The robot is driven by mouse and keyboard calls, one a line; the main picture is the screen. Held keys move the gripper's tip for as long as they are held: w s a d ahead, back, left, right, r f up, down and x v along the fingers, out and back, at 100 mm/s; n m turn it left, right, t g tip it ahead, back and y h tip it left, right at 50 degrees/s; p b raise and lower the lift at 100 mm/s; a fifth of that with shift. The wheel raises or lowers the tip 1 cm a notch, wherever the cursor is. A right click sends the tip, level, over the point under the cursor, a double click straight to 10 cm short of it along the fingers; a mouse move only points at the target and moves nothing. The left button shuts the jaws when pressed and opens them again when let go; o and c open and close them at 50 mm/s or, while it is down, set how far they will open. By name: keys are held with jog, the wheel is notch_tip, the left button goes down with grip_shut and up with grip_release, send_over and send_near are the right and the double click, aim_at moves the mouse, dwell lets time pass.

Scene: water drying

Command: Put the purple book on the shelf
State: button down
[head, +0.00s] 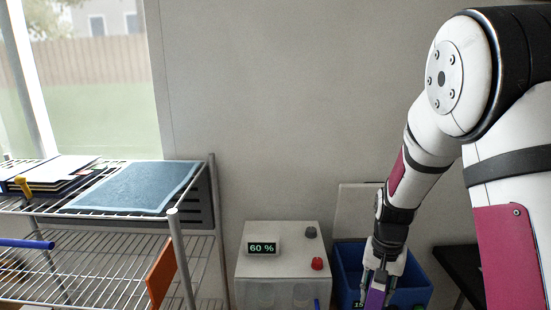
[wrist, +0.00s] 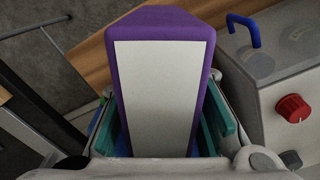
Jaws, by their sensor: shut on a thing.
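The purple book (wrist: 160,27) has a purple cover and a pale page edge facing the wrist camera. In the head view only a small purple part (head: 376,297) of it shows at the bottom edge. My gripper (head: 378,284) is shut on the book, with teal finger pads on both sides of it in the wrist view (wrist: 165,135). The wire shelf (head: 100,212) stands at the left in the head view, well apart from my gripper. Its upper level holds a blue sheet and papers; the wire level below looks mostly bare.
A white dehumidifier-like box (head: 283,262) with a "60 %" display and a red knob (head: 317,264) stands between the shelf and my gripper. A blue bin (head: 415,297) is behind my gripper. An orange panel (head: 161,274) is on the shelf's right side. A dark surface (head: 458,262) is at right.

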jog(key=a+f+n, duration=0.4)
jog(key=a+n, duration=0.1)
jog(key=shift+n+b, duration=0.3)
jog(key=shift+b, duration=0.05)
jog(key=shift+d+f, duration=0.1)
jog(key=shift+d, duration=0.1)
